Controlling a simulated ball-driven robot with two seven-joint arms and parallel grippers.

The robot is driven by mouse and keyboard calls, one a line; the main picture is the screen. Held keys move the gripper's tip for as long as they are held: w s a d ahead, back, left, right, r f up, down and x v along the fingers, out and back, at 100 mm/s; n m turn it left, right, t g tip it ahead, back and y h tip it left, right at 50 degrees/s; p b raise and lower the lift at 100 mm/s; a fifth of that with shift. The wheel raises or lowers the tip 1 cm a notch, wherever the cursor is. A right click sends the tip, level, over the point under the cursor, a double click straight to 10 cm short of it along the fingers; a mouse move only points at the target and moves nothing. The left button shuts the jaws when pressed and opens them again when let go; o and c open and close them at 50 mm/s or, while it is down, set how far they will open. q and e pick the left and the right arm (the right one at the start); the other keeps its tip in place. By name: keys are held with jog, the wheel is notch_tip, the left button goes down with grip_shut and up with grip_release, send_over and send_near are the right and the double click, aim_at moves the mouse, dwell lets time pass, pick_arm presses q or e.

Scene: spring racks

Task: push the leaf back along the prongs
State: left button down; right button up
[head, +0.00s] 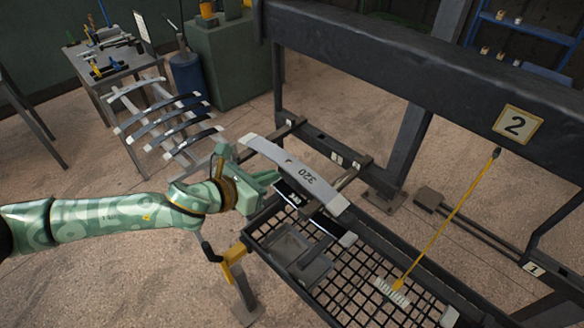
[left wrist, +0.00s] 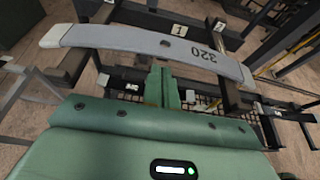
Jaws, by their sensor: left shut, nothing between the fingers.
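The grey leaf (head: 296,173), a curved bar marked 320 with pale ends, lies across the two dark prongs (head: 350,175) of the rack. In the left wrist view the leaf (left wrist: 130,39) spans the picture just beyond my fingertips. My left gripper (head: 275,180) is shut and empty, at the near side of the leaf, close to its middle. In the left wrist view its fingertips (left wrist: 161,72) point at the leaf's near edge; I cannot tell whether they touch it. My right gripper is not in view.
A mesh tray (head: 375,294) with a yellow-handled brush (head: 446,220) is below right. Several more leaves lie on a stand (head: 170,125) at the left, near a tool table (head: 104,60).

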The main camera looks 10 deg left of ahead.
aim_at(285, 164)
pick_arm(q)
jog(key=shift+w+d+p, duration=0.35)
jog(key=shift+w+d, duration=0.45)
jog(key=shift+w, duration=0.2)
jog(key=shift+w+d+p, duration=0.3)
jog(key=shift+w+d, duration=0.5)
jog(key=shift+w, duration=0.2)
jog(key=shift+w+d, duration=0.65)
jog(key=shift+w, duration=0.2)
jog(key=shift+w+d, duration=0.6)
jog(key=shift+w, duration=0.2)
jog(key=shift+s+a+p, duration=0.8)
jog(key=shift+s+a, duration=0.2)
jog(key=shift+s, duration=0.3)
jog(key=shift+s+a+p, duration=0.35)
jog(key=shift+s+a, duration=0.5)
jog(key=shift+s, duration=0.25)
